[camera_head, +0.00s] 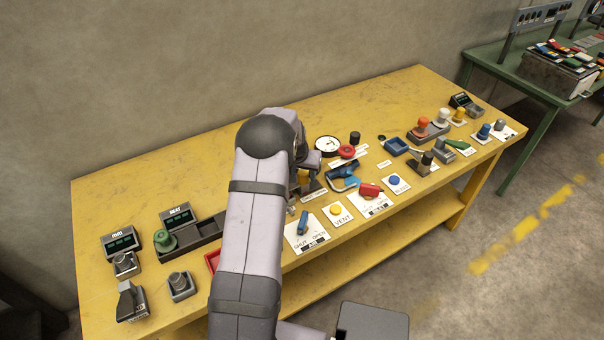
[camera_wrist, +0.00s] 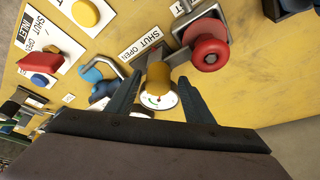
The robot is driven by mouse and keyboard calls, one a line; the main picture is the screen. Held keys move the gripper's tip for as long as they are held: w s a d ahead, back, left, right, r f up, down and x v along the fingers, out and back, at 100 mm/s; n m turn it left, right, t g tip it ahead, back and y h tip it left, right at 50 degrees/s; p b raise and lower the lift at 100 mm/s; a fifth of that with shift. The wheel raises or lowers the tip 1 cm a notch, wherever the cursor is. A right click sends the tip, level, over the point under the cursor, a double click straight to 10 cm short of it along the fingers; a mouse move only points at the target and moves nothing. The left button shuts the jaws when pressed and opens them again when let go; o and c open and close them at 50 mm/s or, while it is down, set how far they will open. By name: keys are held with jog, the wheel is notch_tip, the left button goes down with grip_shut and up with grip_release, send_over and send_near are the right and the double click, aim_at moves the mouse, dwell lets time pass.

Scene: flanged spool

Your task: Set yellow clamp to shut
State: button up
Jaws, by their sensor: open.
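The yellow clamp's rounded yellow handle (camera_wrist: 158,75) shows in the wrist view, with a metal bar running beside it. A white SHUT/OPEN label (camera_wrist: 148,46) lies close to it. In the head view a bit of yellow handle (camera_head: 304,177) shows just right of my arm, the rest partly hidden. My gripper (camera_wrist: 159,82) is open, one finger on each side of the yellow handle. I cannot tell whether the fingers touch it. Which setting the clamp has I cannot tell.
A red knob on a metal bracket (camera_wrist: 208,48) stands close on the right in the wrist view. A blue handle (camera_wrist: 92,76) is close on the left. In the head view a blue switch (camera_head: 303,223) and a red handle (camera_head: 370,190) stand near the front edge.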

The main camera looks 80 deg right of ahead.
jog(key=b+v, duration=0.2)
jog(key=v, duration=0.5)
jog(key=shift+r, duration=0.15)
jog(key=shift+a, duration=0.15)
dwell(0.3)
jog(key=w+a+n, duration=0.1)
jog(key=w+a, duration=0.2)
jog(key=w, duration=0.1)
jog(key=w+a+n, duration=0.1)
jog(key=w+a, duration=0.2)
jog(key=w, duration=0.2)
jog(key=w+a+r+n+t+y, duration=0.1)
jog(key=w+a, duration=0.3)
jog(key=shift+w+n, duration=0.3)
jog(key=shift+n, duration=0.1)
jog(key=w+a+n+y, duration=0.1)
jog(key=w+a+n, duration=0.2)
jog(key=a, duration=0.7)
jog(key=w+a+n+y, duration=0.1)
jog(key=w+a+n, duration=0.2)
jog(key=a, duration=0.8)
jog(key=w+a+n+y, duration=0.1)
jog(key=w+a+n, duration=0.25)
jog(key=a, duration=0.65)
jog(key=s+a+n+g, duration=0.1)
jog(key=s+a+n, duration=0.3)
jog(key=s+a, duration=0.4)
jog(key=a+f, duration=0.1)
jog(key=a, duration=0.6)
jog(key=shift+n, duration=0.35)
